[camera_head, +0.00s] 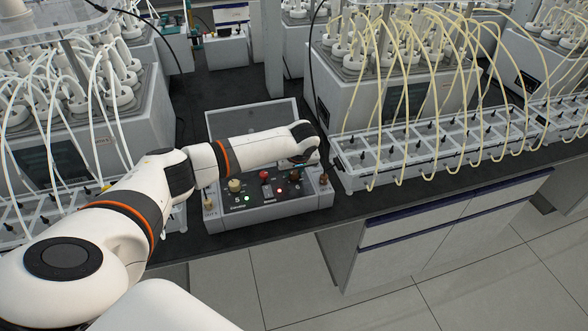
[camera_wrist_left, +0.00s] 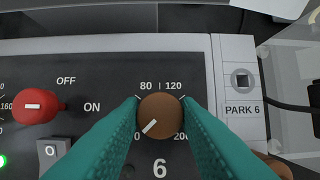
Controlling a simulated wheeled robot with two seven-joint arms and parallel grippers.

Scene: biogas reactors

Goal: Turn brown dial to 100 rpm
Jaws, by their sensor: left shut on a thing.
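The brown dial (camera_wrist_left: 160,115) is on the dark panel of the control box, above the number 6, in the left wrist view. Its white mark points to the lower left, towards the 0 end of the scale. The 80 and 120 labels stand above it and 200 at its lower right. My left gripper (camera_wrist_left: 160,104) has its two teal fingers shut on the dial, one on each side. In the head view the brown dial (camera_head: 295,176) shows just below the end of my left arm. My right gripper is not in view.
A red dial (camera_wrist_left: 36,106) with ON and OFF labels sits left of the brown one. A yellowish dial (camera_head: 235,185) is farther left on the control box (camera_head: 275,212). Reactor racks with tubes (camera_head: 440,150) stand close on the right, others on the left.

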